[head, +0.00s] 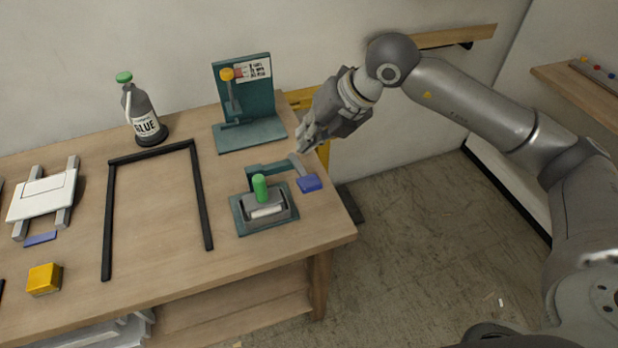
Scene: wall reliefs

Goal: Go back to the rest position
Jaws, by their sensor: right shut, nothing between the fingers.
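My right gripper (306,143) is shut and empty. It hangs above the right back part of the wooden workbench (160,250), close to a grey lever with a blue end pad (309,183). I cannot tell whether the fingertips touch the lever. My right arm comes in from the right side, over the floor. My left gripper is not in view.
A teal device with a green knob (261,188) stands below the gripper. A teal stand (243,100), glue bottle (143,112), black frame (203,205), white plate (43,196) and yellow block (44,279) are on the bench. Floor (440,220) right of it is mostly clear.

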